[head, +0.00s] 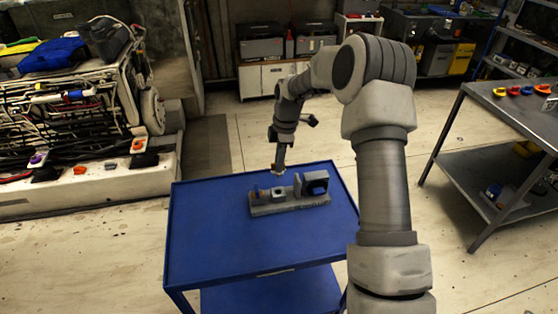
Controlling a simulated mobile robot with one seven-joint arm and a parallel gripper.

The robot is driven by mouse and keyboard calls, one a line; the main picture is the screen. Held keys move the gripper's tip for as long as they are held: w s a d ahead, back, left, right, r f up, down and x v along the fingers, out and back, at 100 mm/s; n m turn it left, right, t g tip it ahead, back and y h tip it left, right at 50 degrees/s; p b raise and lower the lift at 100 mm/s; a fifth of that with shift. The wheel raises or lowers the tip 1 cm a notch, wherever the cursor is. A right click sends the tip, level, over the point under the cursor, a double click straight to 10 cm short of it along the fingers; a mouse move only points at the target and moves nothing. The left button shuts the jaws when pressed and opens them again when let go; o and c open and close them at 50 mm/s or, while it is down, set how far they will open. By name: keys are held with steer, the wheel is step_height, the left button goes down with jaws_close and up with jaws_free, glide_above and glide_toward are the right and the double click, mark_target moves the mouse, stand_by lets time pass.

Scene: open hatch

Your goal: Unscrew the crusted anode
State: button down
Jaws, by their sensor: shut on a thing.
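My gripper (279,168) is over the blue cart, above the left part of a grey fixture (290,206). It is shut on a small pale tan piece (277,173) that looks like the crusted anode; the view is too small to show its crust or thread. The piece appears close above a small light block (278,193) on the fixture, and I cannot tell whether they touch. The fixture also has a small orange-brown part at its left end and an upright plate with a dark round-cornered housing (317,184) at its right.
The blue cart top (215,240) is bare around the fixture. An open machine (75,95) full of hoses stands at the left. A grey metal table (500,115) with coloured parts is at the right. The floor between them is mostly clear.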

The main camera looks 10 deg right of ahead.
steer(key=shift+f+b, duration=1.4)
steer(key=shift+f, duration=1.1)
steer(key=shift+f+b, duration=1.4)
steer(key=shift+f, duration=0.7)
steer(key=c, duration=0.8)
jaws_free()
steer(key=r, duration=0.5)
steer(key=d+r, duration=0.1)
steer(key=r, duration=0.5)
steer(key=d+r+p, duration=0.1)
steer(key=r, duration=0.5)
steer(key=shift+r, duration=0.2)
